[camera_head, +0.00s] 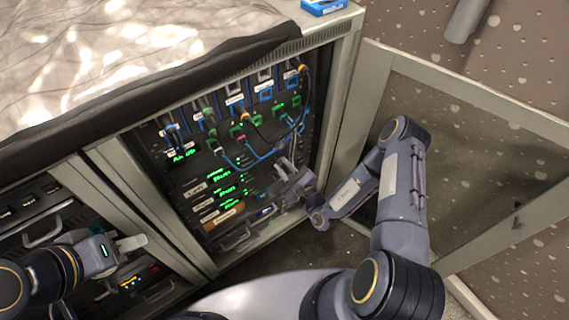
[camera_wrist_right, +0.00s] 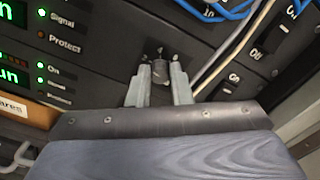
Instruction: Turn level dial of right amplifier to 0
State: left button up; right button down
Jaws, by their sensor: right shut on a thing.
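In the right wrist view a small dark round level dial (camera_wrist_right: 159,73) sits on the black amplifier panel (camera_wrist_right: 118,52). The two grey fingers of my right gripper (camera_wrist_right: 158,88) are closed on its sides, with the dial between their tips. Small white marks show above the dial, too small to read for sure. In the head view my right gripper (camera_head: 284,168) reaches the rack's right side, and the dial is hidden behind it. My left gripper (camera_head: 134,242) is in front of the left cabinet, away from the amplifiers; its finger gap cannot be made out.
Green-lit displays (camera_head: 226,182) are left of my right gripper. Blue cables (camera_head: 262,156) hang above it, and blue and white cables (camera_wrist_right: 236,50) pass close in the wrist view. Rocker switches (camera_wrist_right: 256,54) are to the right. The open cabinet door (camera_head: 465,150) stands right of my right arm.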

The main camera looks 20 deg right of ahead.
jog(key=n+p, duration=0.2)
jog(key=n, duration=0.4)
jog(key=shift+p, duration=0.35)
jog(key=n+p, duration=0.1)
jog(key=n, duration=0.4)
jog(key=shift+f+p, duration=0.1)
jog(key=shift+p, duration=0.2)
jog(key=shift+n, duration=0.4)
jog(key=c, duration=1.3)
grip_release()
jog(key=shift+s, duration=0.1)
jog(key=v, duration=0.7)
jog(key=shift+s, duration=0.35)
jog(key=shift+d, duration=0.1)
